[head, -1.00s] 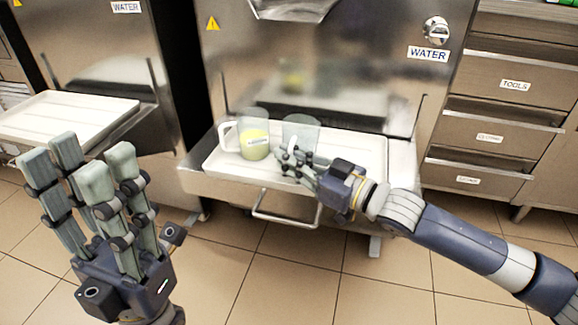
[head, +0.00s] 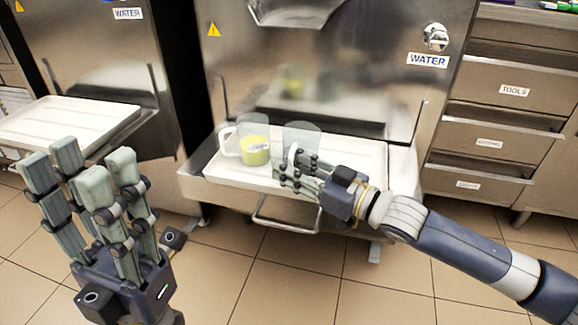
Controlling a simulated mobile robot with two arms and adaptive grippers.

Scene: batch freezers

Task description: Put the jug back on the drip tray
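A clear, empty-looking jug (head: 304,137) stands upright, seemingly on the white drip tray (head: 350,150) under the middle machine. Its white handle is partly hidden by my fingers. My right gripper (head: 284,172) is at the near side of this jug, its fingers fairly straight and spread around the handle; they look open, though contact is hard to judge. A second jug (head: 255,151) with yellow-green liquid stands to its left on the same tray, its handle to the left. My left gripper (head: 85,180) is open and empty, fingers up, in the left foreground, away from the jugs.
Another white tray (head: 70,125) sits under the machine on the left. A wire bar (head: 285,222) hangs below the front of the drip tray. Labelled drawers (head: 500,95) stand at the right. The right part of the drip tray is clear.

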